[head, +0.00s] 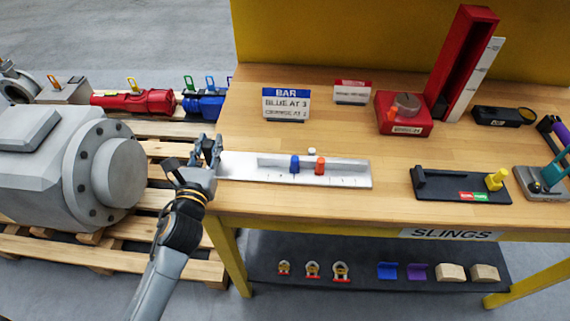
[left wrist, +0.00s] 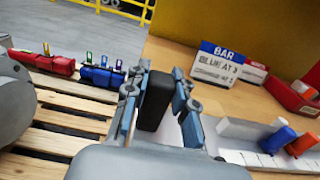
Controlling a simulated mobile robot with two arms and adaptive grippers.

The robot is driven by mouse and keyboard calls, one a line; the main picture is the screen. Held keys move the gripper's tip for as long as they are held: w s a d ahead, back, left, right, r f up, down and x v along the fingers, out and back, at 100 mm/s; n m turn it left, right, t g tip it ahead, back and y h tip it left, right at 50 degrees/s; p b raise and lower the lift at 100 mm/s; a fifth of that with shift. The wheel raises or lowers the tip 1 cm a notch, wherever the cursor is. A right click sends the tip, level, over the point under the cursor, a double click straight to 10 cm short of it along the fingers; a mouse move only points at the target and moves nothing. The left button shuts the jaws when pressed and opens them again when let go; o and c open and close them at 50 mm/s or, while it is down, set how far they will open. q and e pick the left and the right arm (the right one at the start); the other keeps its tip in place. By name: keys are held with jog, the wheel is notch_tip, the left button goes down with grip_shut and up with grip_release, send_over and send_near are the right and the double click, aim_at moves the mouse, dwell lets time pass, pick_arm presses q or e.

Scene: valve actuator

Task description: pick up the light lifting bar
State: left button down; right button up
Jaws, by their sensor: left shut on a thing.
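A pale grey bar (head: 338,164) lies along a white marked tray (head: 236,166) on the wooden table. It carries a blue slider (head: 295,164) and an orange slider (head: 320,165). My left gripper (head: 207,150) is at the tray's left end, by the table's left edge. In the left wrist view my left gripper (left wrist: 156,100) is shut on a dark upright block (left wrist: 155,98). I cannot tell whether this block is joined to the bar, whose visible left end (left wrist: 234,128) is to the right of the fingers. My right gripper is not in view.
A BAR sign (head: 286,104) stands behind the tray. A red block (head: 404,115), a tall red stand (head: 462,60) and a black fixture (head: 460,185) are to the right. Pallets with a large grey actuator (head: 60,170) are left of the table. A lower shelf (head: 360,262) holds small parts.

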pick_arm(q)
notch_tip(320, 180, up, 9)
jog(key=shift+f, duration=4.35)
